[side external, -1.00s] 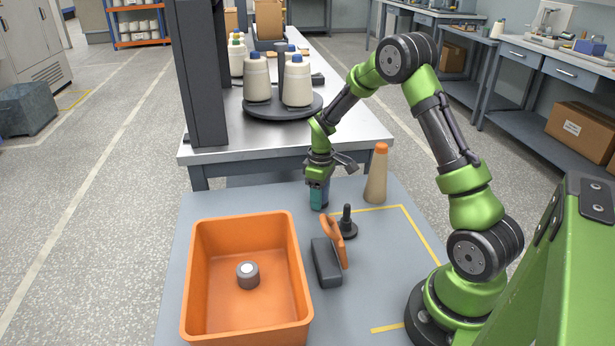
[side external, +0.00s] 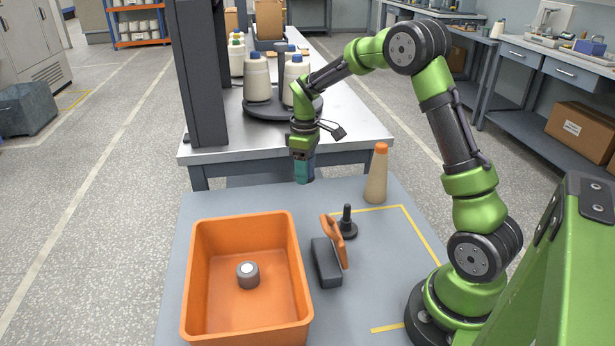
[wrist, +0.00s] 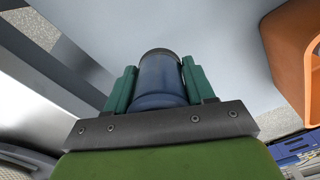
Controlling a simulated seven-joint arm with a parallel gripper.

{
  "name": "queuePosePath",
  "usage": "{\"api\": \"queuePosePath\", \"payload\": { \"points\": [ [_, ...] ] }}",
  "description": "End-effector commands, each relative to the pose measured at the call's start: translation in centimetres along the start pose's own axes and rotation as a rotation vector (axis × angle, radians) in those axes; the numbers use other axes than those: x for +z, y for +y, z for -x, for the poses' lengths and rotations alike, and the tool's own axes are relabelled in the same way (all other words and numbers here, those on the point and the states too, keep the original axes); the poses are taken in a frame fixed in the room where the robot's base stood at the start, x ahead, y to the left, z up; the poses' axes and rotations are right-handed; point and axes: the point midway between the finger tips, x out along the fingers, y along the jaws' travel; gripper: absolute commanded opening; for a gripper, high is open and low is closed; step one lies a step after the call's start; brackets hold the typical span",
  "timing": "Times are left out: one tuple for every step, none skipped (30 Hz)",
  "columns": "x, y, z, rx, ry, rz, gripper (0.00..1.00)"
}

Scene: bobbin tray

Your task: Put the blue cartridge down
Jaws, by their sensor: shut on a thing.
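My gripper (side external: 304,172) is at the far end of the grey-blue table, above its surface. In the wrist view its two green fingers (wrist: 159,88) are shut on the blue cartridge (wrist: 158,78), one finger on each side. The cartridge has a dark rim at its far end. In the side view the fingers hide most of the cartridge. An orange tray (side external: 302,268) stands at the front left of the table; its edge also shows at the right of the wrist view (wrist: 284,60).
A grey cylinder (side external: 247,276) stands in the tray. Right of the tray are a dark block with an orange flap (side external: 327,262), a black knobbed post (side external: 347,226) and a tan cone with an orange tip (side external: 376,178). A steel bench (side external: 220,150) with bobbins lies behind.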

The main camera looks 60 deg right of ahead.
Motion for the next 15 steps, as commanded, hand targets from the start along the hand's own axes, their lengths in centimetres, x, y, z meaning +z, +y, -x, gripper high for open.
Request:
{"api": "queuePosePath", "payload": {
  "points": [
    [-2.1,-1.1,-0.1,0.002,0.001,0.039,0.18],
    [-3.1,-1.6,-0.1,0.003,0.0,0.053,0.18],
    [-4.4,-2.3,-0.1,0.004,0.002,0.072,0.18],
    [-5.3,-2.8,0.0,0.004,0.002,0.084,0.18],
    [-6.2,-3.2,0.0,0.006,0.003,0.095,0.18],
    [-7.1,-3.7,0.2,0.007,0.005,0.104,0.18],
    [-7.7,-4.1,0.3,0.008,0.006,0.11,0.18],
    [-8.2,-4.2,0.5,0.008,0.007,0.11,0.18],
    [-8.7,-4.5,0.6,0.008,0.009,0.113,0.18],
    [-8.8,-4.3,0.7,0.009,0.011,0.107,0.18],
    [-9.0,-4.4,0.6,0.008,0.011,0.105,0.18],
    [-9.1,-4.3,0.2,0.006,0.01,0.102,0.18],
    [-9.1,-4.3,-0.2,0.005,0.009,0.099,0.18],
    [-9.0,-4.4,-0.7,0.003,0.007,0.096,0.18],
    [-8.9,-4.4,-1.6,0.001,0.006,0.094,0.18]
  ]
}}
